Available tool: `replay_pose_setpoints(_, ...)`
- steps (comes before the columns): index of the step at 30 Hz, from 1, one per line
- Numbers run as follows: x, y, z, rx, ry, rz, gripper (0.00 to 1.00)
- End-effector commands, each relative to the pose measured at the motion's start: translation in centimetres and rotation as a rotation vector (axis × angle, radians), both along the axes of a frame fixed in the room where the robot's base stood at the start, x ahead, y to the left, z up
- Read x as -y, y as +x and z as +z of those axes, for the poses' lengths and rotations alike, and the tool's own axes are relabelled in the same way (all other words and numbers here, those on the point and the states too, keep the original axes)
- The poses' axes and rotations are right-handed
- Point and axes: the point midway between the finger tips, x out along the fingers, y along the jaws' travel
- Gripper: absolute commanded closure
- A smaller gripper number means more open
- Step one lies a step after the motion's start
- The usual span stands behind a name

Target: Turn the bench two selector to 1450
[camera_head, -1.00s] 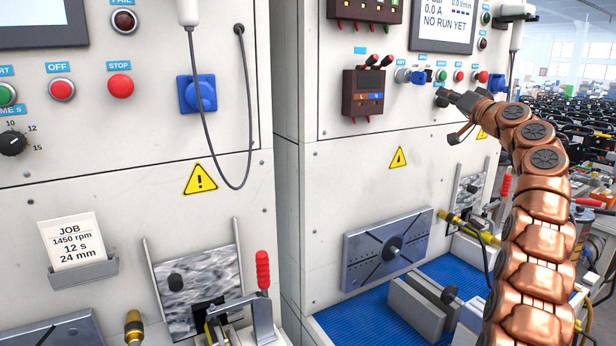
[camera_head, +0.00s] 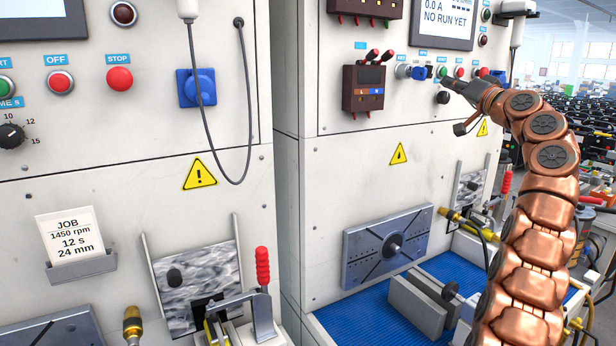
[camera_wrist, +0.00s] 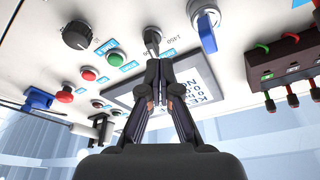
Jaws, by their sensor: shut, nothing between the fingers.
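The bench two selector is likely the small grey knob (camera_wrist: 152,38) with the marking 1450 beside it in the wrist view. My gripper (camera_wrist: 159,64) is shut and empty, its fingertips close together just at this knob; I cannot tell whether they touch it. In the head view my gripper (camera_head: 448,82) is at the right-hand panel (camera_head: 350,170), near the green button (camera_head: 441,71). I cannot clearly make out the selector's setting.
Around the knob in the wrist view are a blue handle (camera_wrist: 205,30), a black dial (camera_wrist: 77,35) and a red button (camera_wrist: 86,75). A screen (camera_head: 446,22) reads NO RUN YET. A job card (camera_head: 73,238) reading 1450 rpm, 12 s, 24 mm is on the left panel.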

Motion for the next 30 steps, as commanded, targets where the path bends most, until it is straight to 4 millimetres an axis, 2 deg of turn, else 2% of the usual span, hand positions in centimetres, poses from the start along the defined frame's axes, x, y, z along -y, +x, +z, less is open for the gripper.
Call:
replay_pose_setpoints(8, -0.5, 0.5, 0.2, -0.004, 0.0, -0.002, 1.0)
replay_pose_setpoints(24, -3.0, 5.2, 0.3, -0.005, 0.0, -0.001, 1.0)
replay_pose_setpoints(30, -3.5, 6.0, 0.0, -0.005, 0.0, -0.002, 1.0)
